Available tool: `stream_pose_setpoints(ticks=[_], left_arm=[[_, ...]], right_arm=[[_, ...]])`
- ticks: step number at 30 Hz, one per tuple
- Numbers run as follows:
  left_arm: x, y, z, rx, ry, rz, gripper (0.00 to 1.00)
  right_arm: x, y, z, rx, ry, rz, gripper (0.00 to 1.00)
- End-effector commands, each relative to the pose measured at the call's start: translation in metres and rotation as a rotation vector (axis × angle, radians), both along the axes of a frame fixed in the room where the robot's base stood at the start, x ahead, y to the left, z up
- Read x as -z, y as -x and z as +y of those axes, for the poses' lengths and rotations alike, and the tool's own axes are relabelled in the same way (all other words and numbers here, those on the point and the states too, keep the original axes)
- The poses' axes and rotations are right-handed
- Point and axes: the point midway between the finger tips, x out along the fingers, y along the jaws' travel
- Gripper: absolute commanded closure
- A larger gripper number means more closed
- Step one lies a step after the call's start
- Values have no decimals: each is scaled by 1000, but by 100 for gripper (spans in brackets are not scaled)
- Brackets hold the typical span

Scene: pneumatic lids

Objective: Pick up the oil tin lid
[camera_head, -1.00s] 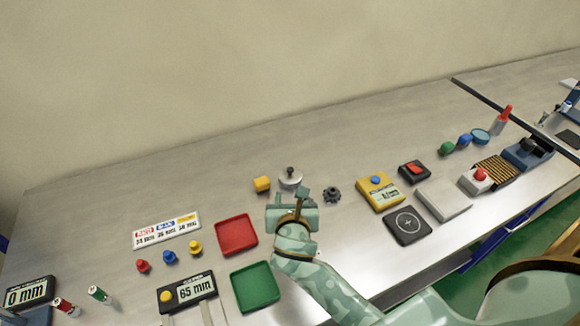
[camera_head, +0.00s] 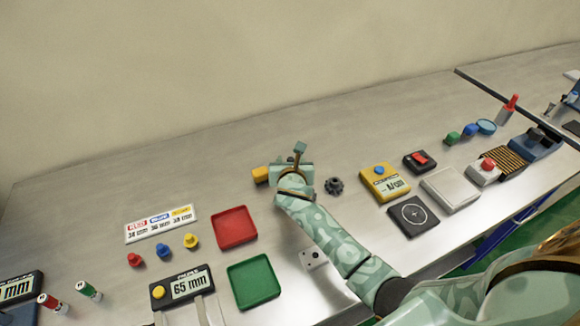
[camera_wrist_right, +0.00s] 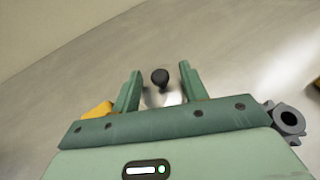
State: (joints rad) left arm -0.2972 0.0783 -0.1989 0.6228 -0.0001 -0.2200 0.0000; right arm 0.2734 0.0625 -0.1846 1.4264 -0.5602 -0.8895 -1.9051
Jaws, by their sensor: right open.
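The oil tin lid is a shiny, light metal piece (camera_wrist_right: 168,98) with a round black knob (camera_wrist_right: 160,77) on top, seen in the right wrist view. In the head view my right gripper (camera_head: 291,170) is over the lid's place and hides it. In the right wrist view my right gripper (camera_wrist_right: 160,74) is open, with one finger on each side of the knob. Space shows between the knob and both fingers, so no grip is visible. My left gripper is not in view.
A yellow block (camera_head: 260,174) sits close on the left of my right gripper and a dark gear (camera_head: 334,186) on its right. Red (camera_head: 234,228) and green (camera_head: 253,281) trays lie nearer. A yellow meter (camera_head: 384,183) stands to the right. The bench behind is clear.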

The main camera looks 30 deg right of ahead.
Motion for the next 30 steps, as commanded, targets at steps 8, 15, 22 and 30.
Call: stream_pose_setpoints(ticks=[8, 15, 22, 30], left_arm=[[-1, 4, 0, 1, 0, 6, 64], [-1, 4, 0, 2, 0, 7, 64], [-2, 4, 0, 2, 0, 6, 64], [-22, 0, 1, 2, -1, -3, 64]], right_arm=[[-1, 0, 0, 0, 0, -1, 90], [-1, 0, 0, 0, 0, 0, 100], [-4, 0, 0, -1, -1, -1, 100], [-41, 2, 2, -1, 0, -4, 100]])
